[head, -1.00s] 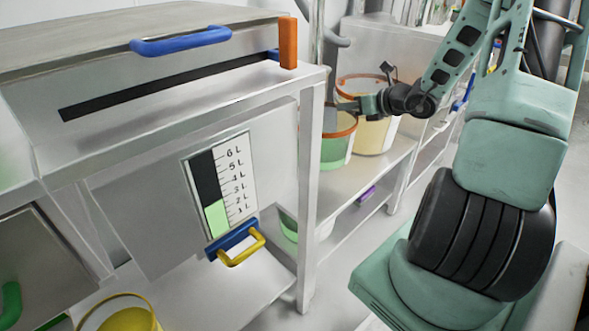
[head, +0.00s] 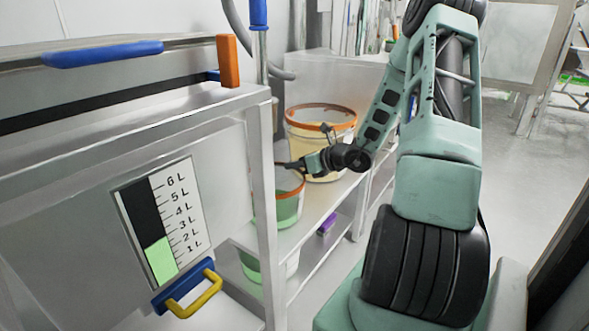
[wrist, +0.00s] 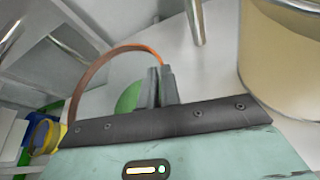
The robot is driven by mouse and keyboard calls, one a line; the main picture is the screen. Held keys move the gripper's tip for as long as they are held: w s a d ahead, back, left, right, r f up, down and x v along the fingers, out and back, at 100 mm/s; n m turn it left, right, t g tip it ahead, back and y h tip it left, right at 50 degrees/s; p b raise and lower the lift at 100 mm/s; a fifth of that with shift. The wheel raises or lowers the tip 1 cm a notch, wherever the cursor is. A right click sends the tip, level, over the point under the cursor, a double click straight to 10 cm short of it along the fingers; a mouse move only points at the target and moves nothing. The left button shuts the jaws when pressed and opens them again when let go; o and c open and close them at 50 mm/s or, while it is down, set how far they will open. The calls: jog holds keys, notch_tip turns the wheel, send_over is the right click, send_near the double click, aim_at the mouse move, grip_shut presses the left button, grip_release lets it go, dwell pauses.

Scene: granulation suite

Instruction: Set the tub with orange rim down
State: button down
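A tub with an orange rim (head: 288,208), pale with green contents, is at the shelf in the head view, partly hidden by the shelf post. My gripper (head: 292,166) is at its rim. In the wrist view my gripper's two fingers (wrist: 160,88) are close together on the orange rim (wrist: 112,62), with green showing inside. Whether the tub's base touches the shelf is hard to tell. A larger tub (head: 322,150), also orange-rimmed, with yellowish contents, stands just behind it; its side shows in the wrist view (wrist: 275,60).
The shelf (head: 312,212) has bare surface in front of the tubs. A steel post (head: 268,210) stands close at the left. On the lower shelf are a purple object (head: 327,224) and another green tub (head: 250,268). A cabinet with a level chart (head: 165,220) fills the left.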

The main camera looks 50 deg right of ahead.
jog(key=shift+r, duration=0.1)
jog(key=c, duration=2)
grip_release()
jog(key=shift+c, duration=0.2)
jog(key=o, duration=0.4)
jog(key=shift+o, duration=0.2)
jog(key=shift+r, duration=0.1)
jog(key=p+v, duration=0.4)
jog(key=v, duration=0.8)
jog(key=shift+p, duration=0.3)
